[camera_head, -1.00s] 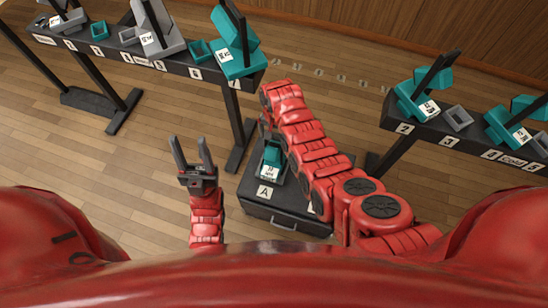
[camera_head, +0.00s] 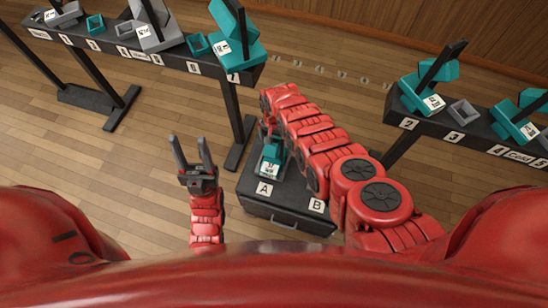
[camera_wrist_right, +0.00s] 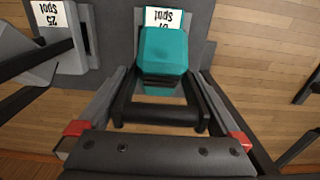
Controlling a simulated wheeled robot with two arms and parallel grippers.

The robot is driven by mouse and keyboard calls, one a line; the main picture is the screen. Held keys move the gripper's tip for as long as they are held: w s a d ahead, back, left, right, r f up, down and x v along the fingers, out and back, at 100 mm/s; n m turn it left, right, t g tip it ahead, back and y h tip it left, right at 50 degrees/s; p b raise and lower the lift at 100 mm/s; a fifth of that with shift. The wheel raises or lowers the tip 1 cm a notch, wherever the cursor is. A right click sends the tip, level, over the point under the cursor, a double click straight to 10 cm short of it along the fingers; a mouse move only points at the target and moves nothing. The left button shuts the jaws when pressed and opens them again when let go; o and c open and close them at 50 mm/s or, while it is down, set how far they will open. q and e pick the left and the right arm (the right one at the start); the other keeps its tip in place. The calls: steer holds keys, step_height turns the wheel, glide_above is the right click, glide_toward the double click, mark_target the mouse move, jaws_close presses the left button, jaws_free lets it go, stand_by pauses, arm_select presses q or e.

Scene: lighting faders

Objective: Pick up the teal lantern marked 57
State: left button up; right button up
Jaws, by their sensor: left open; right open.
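A teal lantern (camera_head: 271,158) with a white label stands on the dark case by the A tag. In the right wrist view this teal lantern (camera_wrist_right: 165,48) lies ahead, its label upside down and partly covered, so I cannot read its number surely. My right gripper (camera_wrist_right: 164,76) is open, its fingers either side of the lantern's dark yoke, not closed on it. In the head view my right arm mostly hides that gripper. My left gripper (camera_head: 190,142) is open and empty, left of the case. Other teal lanterns stand on the left rack (camera_head: 235,45) and right rack (camera_head: 430,90), their numbers too small to read.
A grey lantern (camera_wrist_right: 62,38) marked 25 stands beside the teal one in the right wrist view. The case (camera_head: 285,212) has A and B tags. The left rack (camera_head: 150,58) and right rack (camera_head: 460,137) carry several lanterns and trays. Floor left of my left gripper is clear.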

steer(key=shift+f, duration=0.35)
jaws_close()
steer(key=shift+r, duration=0.1)
stand_by(0.3)
